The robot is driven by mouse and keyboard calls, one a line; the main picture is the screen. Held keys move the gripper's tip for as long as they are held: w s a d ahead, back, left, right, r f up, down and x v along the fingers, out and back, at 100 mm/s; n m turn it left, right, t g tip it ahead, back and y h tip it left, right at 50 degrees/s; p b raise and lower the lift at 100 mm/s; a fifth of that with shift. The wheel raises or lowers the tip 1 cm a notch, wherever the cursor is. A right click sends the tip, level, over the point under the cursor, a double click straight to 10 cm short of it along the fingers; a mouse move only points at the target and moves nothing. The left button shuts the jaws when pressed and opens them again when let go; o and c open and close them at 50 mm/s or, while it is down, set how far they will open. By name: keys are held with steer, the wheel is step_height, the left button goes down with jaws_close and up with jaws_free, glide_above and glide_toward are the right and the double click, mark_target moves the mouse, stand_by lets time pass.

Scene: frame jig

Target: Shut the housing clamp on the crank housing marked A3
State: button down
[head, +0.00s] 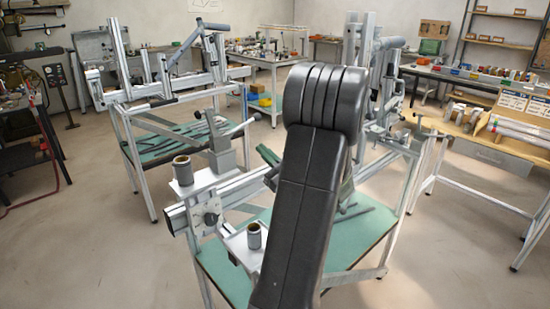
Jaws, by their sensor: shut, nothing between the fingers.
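My own dark arm (305,190) fills the middle of the head view and hides much of the frame jig behind it. My gripper does not show. The near jig's silver rail (178,219) shows left of my arm, with a round fitting (207,214) on it. I cannot tell whether this fitting belongs to the crank housing. No A3 mark is readable, and I cannot make out the housing clamp or whether it is open or shut.
Two grey cups (182,170) (254,236) stand on small ledges of the near jig. Its green lower shelf (222,268) holds dark bars. Another jig (160,90) stands behind left. A bench (490,140) is at right. Floor is clear at lower left and lower right.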

steer(key=r, duration=0.1)
steer(key=a+r+p, duration=0.1)
steer(key=r, duration=0.1)
steer(key=w+a+r+p, duration=0.1)
steer(key=r, duration=0.1)
steer(key=shift+a+r, duration=0.1)
steer(key=shift+a, duration=0.15)
steer(key=shift+r+n+g+y+b, duration=0.3)
steer(key=shift+r+n+g+b, duration=0.2)
steer(key=shift+n, duration=0.6)
step_height(320, 180, up, 8)
steer(key=n+g+b, duration=0.7)
steer(key=n+b, duration=0.2)
steer(key=n, duration=0.8)
glide_above(245, 125)
steer(key=s+a, duration=0.2)
steer(key=s, duration=0.1)
steer(key=shift+d+f, duration=0.15)
steer(key=shift+f, duration=0.05)
